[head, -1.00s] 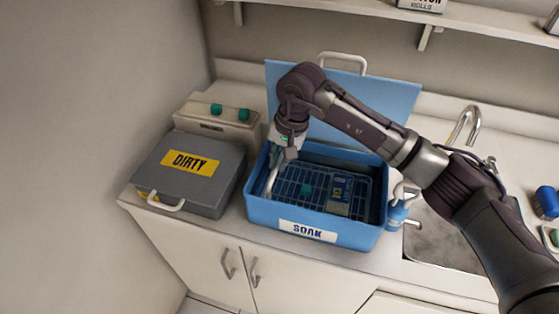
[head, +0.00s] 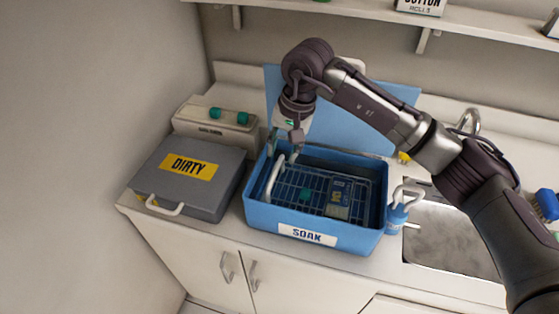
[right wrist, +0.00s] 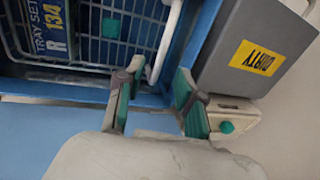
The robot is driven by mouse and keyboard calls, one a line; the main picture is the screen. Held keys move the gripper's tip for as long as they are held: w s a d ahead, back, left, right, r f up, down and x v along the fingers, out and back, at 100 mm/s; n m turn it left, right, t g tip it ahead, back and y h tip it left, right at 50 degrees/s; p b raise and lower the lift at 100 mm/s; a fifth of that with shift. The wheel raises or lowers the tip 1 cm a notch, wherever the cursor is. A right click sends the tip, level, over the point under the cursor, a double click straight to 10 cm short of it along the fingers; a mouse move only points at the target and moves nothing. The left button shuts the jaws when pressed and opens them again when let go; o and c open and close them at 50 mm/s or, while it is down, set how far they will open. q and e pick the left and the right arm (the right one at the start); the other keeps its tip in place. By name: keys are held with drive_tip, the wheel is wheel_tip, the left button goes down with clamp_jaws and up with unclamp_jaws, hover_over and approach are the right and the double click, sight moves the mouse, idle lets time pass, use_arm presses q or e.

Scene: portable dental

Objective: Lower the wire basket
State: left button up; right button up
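The wire basket (head: 318,182) lies down inside the blue SOAK tub (head: 262,212), below its rim. A blue tray-set tag (head: 339,194) and a small green piece (head: 305,195) show on it. Its white handle (head: 273,180) stands at the left end of the basket and also shows in the right wrist view (right wrist: 167,42). My right gripper (head: 296,150) is above the left back part of the tub, close to the handle. In the right wrist view its green-padded fingers (right wrist: 155,95) are spread, with nothing gripped between them. My left gripper is not in view.
A grey DIRTY case (head: 225,195) stands left of the tub, with a pale box with green knobs (head: 213,127) behind it. The blue lid (head: 395,100) stands raised behind the tub.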

wheel_tip(320, 180, up, 6)
drive_tip(key=d, duration=0.1)
drive_tip(key=shift+s+r, duration=0.15)
drive_tip(key=shift+s, duration=0.05)
drive_tip(key=shift+d, duration=0.1)
idle(0.3)
